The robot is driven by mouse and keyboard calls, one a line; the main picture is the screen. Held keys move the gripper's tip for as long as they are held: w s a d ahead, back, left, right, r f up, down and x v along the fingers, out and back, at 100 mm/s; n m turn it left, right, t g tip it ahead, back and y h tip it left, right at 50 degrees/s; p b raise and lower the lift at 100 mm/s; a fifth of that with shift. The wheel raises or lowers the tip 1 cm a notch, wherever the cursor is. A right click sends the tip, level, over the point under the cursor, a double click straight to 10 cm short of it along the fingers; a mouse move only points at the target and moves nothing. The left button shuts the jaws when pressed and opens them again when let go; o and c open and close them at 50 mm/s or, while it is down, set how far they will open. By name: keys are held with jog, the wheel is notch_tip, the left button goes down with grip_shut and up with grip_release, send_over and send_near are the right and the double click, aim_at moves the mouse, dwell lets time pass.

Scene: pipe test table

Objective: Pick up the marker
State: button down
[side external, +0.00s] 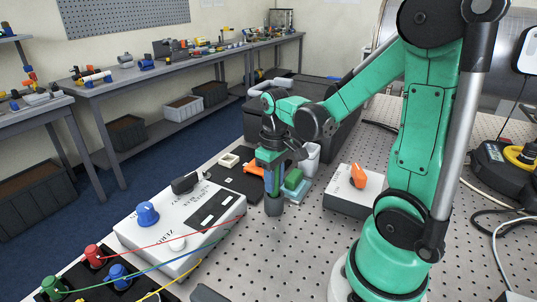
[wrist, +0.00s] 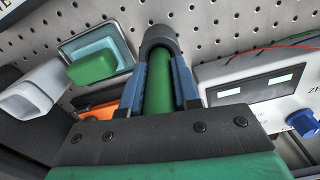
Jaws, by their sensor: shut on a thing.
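The marker looks like a green cylinder (wrist: 158,92) with a wide dark grey cap (side external: 273,206). My gripper (side external: 271,186) is shut on it, with one blue finger on each side of the green body in the wrist view (wrist: 159,80). The marker is upright with its cap end down, over the perforated table. I cannot tell whether the cap touches the table. In the side view the fingers hide most of the green body.
A white panel box (side external: 150,235) with a blue knob stands left of my gripper. A tray (wrist: 122,48) with a green block (wrist: 92,67) and a white cup (side external: 310,160) stand close by. A box with an orange knob (side external: 358,176) stands right. Perforated table in front is clear.

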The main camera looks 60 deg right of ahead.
notch_tip(320, 180, up, 19)
dwell(0.5)
jog(key=c, duration=1.3)
grip_release()
grip_shut()
jog(key=w+d+f, duration=0.9)
jog(key=d+f, duration=0.1)
jog(key=shift+w+d+f, duration=0.25)
jog(key=shift+w+f, duration=0.1)
jog(key=shift+f, duration=0.1)
jog(key=shift+f, duration=2.7)
